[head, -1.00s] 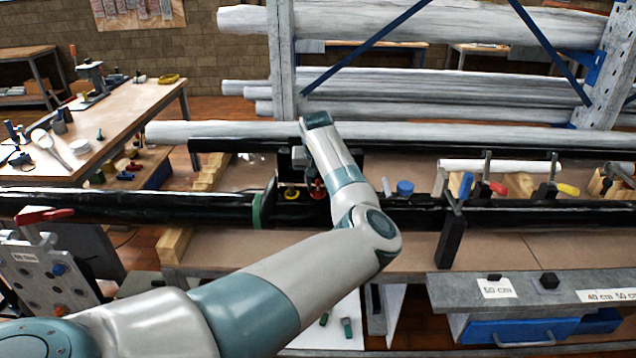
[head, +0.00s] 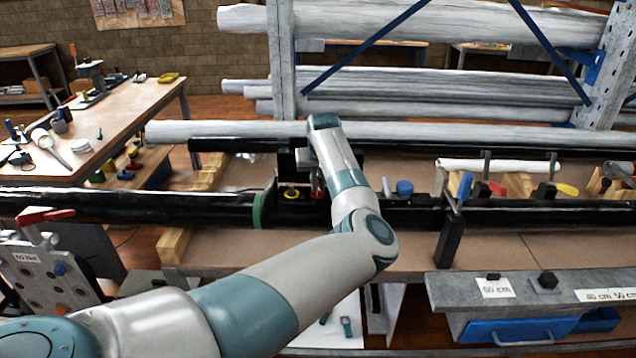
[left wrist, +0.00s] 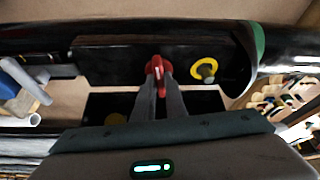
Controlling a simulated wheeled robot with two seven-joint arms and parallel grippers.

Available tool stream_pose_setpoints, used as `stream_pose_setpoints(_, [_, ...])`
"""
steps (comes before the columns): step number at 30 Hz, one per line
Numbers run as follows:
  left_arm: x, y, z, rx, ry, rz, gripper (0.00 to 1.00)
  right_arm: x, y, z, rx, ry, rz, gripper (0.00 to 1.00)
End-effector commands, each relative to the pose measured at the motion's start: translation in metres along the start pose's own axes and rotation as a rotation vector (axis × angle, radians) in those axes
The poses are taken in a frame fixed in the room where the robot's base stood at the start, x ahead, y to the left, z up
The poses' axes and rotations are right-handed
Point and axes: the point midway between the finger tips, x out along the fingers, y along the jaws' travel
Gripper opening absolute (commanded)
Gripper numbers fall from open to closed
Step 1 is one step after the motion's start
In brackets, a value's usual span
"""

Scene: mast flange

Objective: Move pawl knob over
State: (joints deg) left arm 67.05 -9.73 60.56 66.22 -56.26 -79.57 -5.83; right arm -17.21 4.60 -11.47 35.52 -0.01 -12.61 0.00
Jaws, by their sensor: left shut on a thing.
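The pawl knob appears to be the red knob (left wrist: 157,68), on the black mast between my fingertips in the left wrist view. My left gripper (left wrist: 158,88) is shut on it. In the head view only a bit of the red knob (head: 317,184) shows beside my arm, and the fingers are mostly hidden. A yellow ring with a grey pin (left wrist: 205,69) sits beside it on the mast, apart from the fingers. The ring also shows in the head view (head: 291,194). My right gripper is in neither view.
The long black mast (head: 110,206) lies across the bench, with a green band (head: 259,211) left of the knob. A blue cap (head: 404,187) is to the right. A blue-handled clamp (head: 455,225) stands further right. The bench top in front (head: 240,245) is mostly clear.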

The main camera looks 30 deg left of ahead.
Motion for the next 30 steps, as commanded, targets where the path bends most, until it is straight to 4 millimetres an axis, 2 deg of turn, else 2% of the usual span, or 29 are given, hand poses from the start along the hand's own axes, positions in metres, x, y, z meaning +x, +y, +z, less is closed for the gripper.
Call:
stream_pose_setpoints(7, [0.000, 0.001, -0.001, -0.185, 0.001, -0.080, 0.00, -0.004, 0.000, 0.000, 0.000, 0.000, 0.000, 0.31])
stream_pose_setpoints(14, [0.002, 0.003, -0.001, -0.386, 0.001, -0.164, 0.00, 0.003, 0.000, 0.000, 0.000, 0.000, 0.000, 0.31])
stream_pose_setpoints(30, [0.004, 0.005, -0.003, -0.836, 0.002, -0.348, 0.00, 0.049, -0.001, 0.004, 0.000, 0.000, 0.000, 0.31])
